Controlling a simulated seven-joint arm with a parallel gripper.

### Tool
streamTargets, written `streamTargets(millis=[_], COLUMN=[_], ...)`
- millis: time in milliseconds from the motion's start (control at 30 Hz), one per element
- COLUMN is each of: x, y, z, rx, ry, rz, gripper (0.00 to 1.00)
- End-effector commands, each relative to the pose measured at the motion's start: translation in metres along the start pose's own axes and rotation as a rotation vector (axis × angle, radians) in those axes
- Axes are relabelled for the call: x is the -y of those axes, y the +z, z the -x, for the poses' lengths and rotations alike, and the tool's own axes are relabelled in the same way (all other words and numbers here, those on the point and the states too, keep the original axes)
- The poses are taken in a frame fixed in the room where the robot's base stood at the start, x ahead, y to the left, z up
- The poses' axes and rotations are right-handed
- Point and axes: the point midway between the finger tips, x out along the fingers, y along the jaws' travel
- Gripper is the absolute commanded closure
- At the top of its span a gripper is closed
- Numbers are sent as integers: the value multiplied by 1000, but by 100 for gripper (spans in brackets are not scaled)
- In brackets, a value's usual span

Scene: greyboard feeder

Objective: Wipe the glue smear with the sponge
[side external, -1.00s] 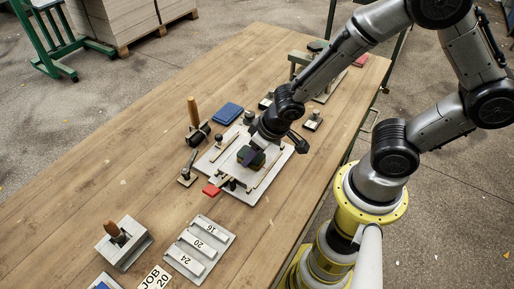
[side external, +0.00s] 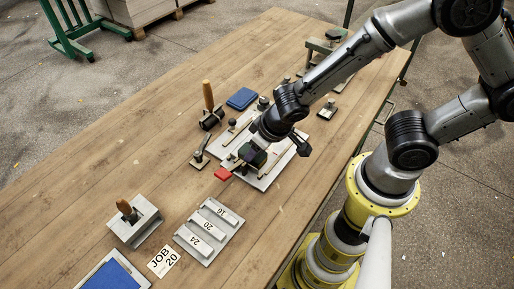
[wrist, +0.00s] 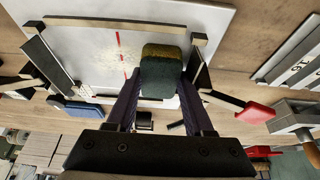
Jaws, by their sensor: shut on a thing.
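My gripper (wrist: 160,95) is shut on the sponge (wrist: 158,84), a block with a dark green face and a yellowish layer. In the side view the sponge (side external: 252,156) is over the white board of the feeder, held by my gripper (side external: 257,147). In the wrist view the glue smear (wrist: 112,77) is a pale, speckled patch on the board (wrist: 90,20), beside a red line, left of the sponge. The gap between sponge and smear is small. I cannot tell whether the sponge touches the board. The smear is not discernible in the side view.
Bars and guides stand around the board, with a red-tipped lever (side external: 223,174) at its near-left edge. A blue pad (side external: 241,98), a wooden-handled roller (side external: 209,104) and a numbered block rack (side external: 209,230) are nearby. The wooden table (side external: 100,150) is clear at left.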

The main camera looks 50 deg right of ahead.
Motion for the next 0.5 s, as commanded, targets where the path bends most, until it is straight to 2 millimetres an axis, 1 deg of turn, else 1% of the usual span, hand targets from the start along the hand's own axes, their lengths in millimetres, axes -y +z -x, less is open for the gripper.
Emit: streamTargets(millis=[67, 167, 400, 500], x=[0, -4, -26, -31], y=[1, 0, 1, 0], z=[-2, -2, -1, 0], rx=[5, 4, 8, 6], ry=[-4, -4, 1, 0], rz=[0, -1, -2, -2], gripper=[92, 92, 92, 92])
